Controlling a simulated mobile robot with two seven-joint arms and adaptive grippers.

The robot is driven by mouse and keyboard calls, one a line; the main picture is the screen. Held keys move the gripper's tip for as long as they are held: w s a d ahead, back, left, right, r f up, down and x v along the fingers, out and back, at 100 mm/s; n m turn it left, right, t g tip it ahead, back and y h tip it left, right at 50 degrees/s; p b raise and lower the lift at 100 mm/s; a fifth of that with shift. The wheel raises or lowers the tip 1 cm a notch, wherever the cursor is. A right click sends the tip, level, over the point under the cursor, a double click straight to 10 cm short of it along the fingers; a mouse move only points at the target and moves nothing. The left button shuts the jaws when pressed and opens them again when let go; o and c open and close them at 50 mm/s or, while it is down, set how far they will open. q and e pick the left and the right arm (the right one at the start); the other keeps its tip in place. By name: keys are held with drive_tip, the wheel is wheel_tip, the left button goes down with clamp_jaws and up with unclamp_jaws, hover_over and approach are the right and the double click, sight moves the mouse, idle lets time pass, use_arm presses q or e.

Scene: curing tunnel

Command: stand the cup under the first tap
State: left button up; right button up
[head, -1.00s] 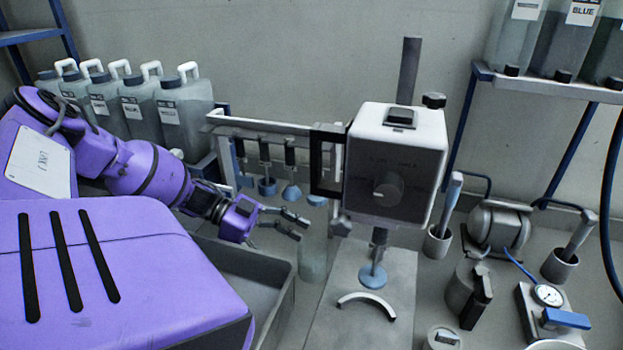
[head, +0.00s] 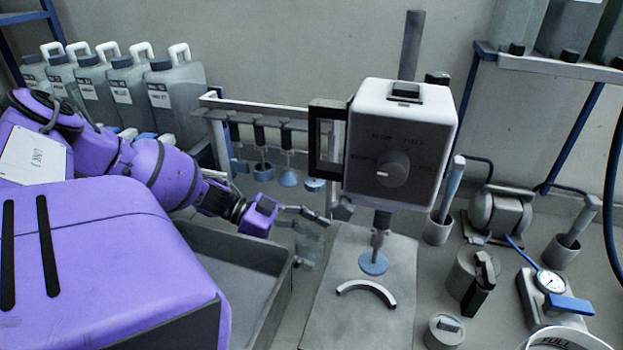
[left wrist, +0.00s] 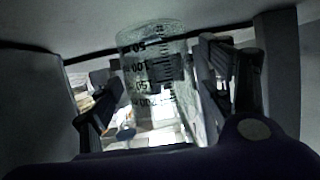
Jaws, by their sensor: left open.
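The cup (head: 311,244) is a clear beaker standing upright on the bench, left of the pale base plate. In the left wrist view the cup (left wrist: 152,85) shows dark volume marks and sits between the two fingers. My left gripper (head: 306,222) is open at the cup, with its fingers on either side; whether they touch it I cannot tell. The first tap cannot be clearly picked out. Dark fittings (head: 516,48) show at the bottoms of the tanks on the upper right shelf. My right gripper is not in view.
A white mixer head (head: 400,145) with a dial stands over the base plate (head: 350,315). A rack (head: 270,110) of blue-disc stirrers hangs behind my gripper. A grey tray (head: 285,300) lies at left. Jugs (head: 175,95) stand behind; pots and a gauge (head: 549,281) are at right.

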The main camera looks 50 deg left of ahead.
use_arm(q)
drive_tip(key=c, duration=1.2)
drive_tip(key=shift+a, duration=0.1)
drive_tip(key=shift+r, duration=0.15)
